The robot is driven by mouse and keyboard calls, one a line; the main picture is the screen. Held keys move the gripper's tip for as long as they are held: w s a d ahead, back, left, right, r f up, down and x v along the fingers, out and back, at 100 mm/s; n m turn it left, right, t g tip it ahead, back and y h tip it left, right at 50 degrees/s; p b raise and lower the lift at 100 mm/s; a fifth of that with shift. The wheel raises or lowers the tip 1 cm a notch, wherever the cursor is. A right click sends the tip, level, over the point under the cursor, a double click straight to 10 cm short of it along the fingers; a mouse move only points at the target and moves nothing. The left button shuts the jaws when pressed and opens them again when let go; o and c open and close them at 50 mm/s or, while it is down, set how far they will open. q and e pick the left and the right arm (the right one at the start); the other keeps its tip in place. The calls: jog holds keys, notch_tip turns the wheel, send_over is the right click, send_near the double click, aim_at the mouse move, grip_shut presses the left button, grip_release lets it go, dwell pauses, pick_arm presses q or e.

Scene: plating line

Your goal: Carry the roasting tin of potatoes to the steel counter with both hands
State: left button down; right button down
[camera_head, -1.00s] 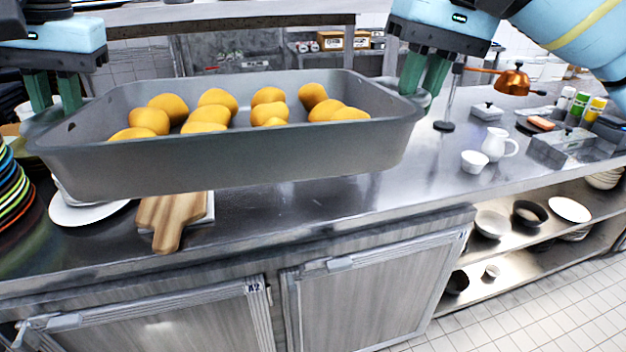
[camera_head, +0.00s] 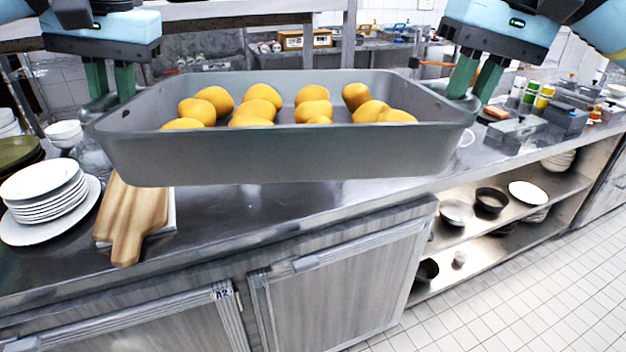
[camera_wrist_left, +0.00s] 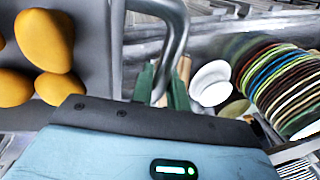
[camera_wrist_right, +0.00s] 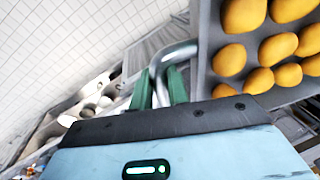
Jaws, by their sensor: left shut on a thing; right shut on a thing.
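The grey roasting tin (camera_head: 290,155) holds several yellow potatoes (camera_head: 260,102) and hangs level in front of me, raised above the steel counter (camera_head: 320,205). My left gripper (camera_head: 110,85) is shut on the tin's left handle; the left wrist view shows its green fingers (camera_wrist_left: 163,85) around the metal handle (camera_wrist_left: 170,45). My right gripper (camera_head: 474,82) is shut on the right handle; the right wrist view shows its fingers (camera_wrist_right: 160,88) on the handle loop (camera_wrist_right: 172,55). The tin hides part of the counter behind it.
A wooden board (camera_head: 130,215) and a stack of white plates (camera_head: 45,195) stand on the counter at the left. Containers (camera_head: 515,132) and bottles (camera_head: 530,92) stand at the right. Bare counter lies below the tin's middle and right. Bowls (camera_head: 456,212) sit on lower shelves.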

pick_arm(q)
jog(key=shift+a, duration=0.15)
